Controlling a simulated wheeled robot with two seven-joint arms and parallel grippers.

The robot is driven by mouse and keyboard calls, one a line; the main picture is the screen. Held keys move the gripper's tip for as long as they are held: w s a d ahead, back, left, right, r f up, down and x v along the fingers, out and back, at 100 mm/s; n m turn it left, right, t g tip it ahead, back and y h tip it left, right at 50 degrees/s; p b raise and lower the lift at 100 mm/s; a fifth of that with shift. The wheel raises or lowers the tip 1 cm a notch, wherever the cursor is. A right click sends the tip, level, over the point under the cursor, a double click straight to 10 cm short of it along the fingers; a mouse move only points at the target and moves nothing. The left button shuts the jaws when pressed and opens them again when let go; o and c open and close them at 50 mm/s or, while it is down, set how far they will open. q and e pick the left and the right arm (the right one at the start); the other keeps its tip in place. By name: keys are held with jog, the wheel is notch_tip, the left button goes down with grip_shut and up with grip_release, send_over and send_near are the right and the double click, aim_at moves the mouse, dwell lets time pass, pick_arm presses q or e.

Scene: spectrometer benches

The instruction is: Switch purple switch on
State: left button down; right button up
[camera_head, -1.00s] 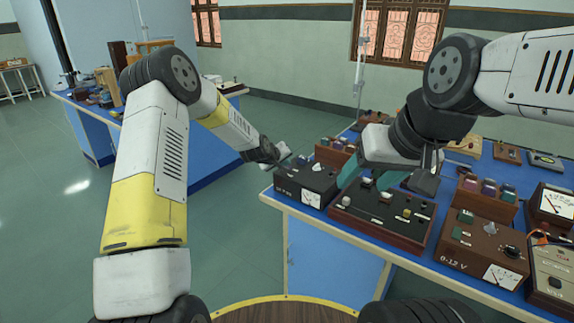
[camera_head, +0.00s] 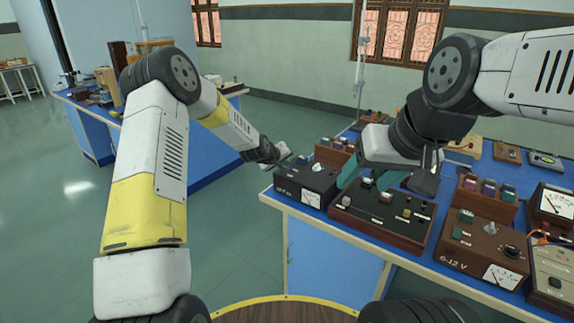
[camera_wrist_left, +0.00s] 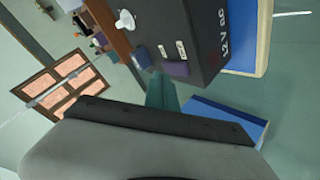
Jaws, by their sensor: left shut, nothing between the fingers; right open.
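The purple switch (camera_wrist_left: 177,69) sits on the black 12 V DC box (camera_wrist_left: 195,30), beside a blue switch (camera_wrist_left: 142,57) and a white knob (camera_wrist_left: 125,20) in the left wrist view. In the head view the black box (camera_head: 308,183) stands at the bench's near left corner. My left gripper (camera_wrist_left: 162,92) is shut and empty, its teal fingertips right by the purple switch; I cannot tell whether they touch it. The left gripper (camera_head: 286,161) also shows at the box's left in the head view. My right gripper (camera_head: 369,177) is open above the neighbouring black panel.
The black panel (camera_head: 380,215) with several knobs and a brown 0-12 V box (camera_head: 484,248) stand to the right on the blue bench (camera_head: 330,229). Meters stand at the far right. Open floor (camera_head: 235,225) lies left of the bench. Another bench (camera_head: 200,165) stands behind.

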pick_arm(q)
jog(key=shift+f, duration=0.1)
dwell(0.6)
jog(key=shift+f, duration=0.3)
jog(key=shift+f, duration=0.2)
dwell(0.6)
jog(key=shift+r, duration=0.15)
jog(key=shift+s+r, duration=0.1)
jog(key=shift+r, duration=0.3)
jog(key=shift+r, duration=0.1)
jog(key=shift+s+a+r, duration=0.1)
jog(key=shift+s+r, duration=0.05)
jog(key=shift+r, duration=1.05)
jog(key=shift+s+a+r, duration=0.1)
jog(key=shift+r, duration=1.1)
jog(key=shift+r, duration=0.1)
